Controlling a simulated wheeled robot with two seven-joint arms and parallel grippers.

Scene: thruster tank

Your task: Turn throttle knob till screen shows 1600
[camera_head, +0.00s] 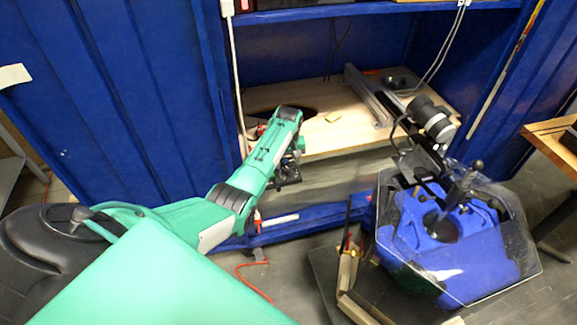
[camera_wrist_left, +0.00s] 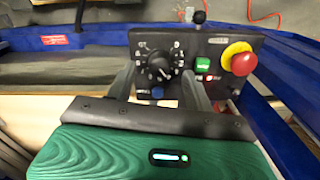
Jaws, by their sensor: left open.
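The throttle knob (camera_wrist_left: 161,69) is a round black dial with white markings around it, on a dark control panel (camera_wrist_left: 215,42) in the left wrist view. The two fingers of my left gripper (camera_wrist_left: 158,74) are open, one on each side of the knob. I cannot tell whether they touch it. In the head view my left gripper (camera_head: 287,172) is low in front of the blue cabinet, and the arm hides most of the panel. No screen with a readable number shows in either view. My right gripper is not in view.
A red button on a yellow base (camera_wrist_left: 238,58), a green button (camera_wrist_left: 203,63) and a blue button (camera_wrist_left: 157,92) are on the panel near the knob. A clear tank with a blue body (camera_head: 445,240) and a dark thruster (camera_head: 432,118) stands on the right. A wooden shelf (camera_head: 335,130) lies behind.

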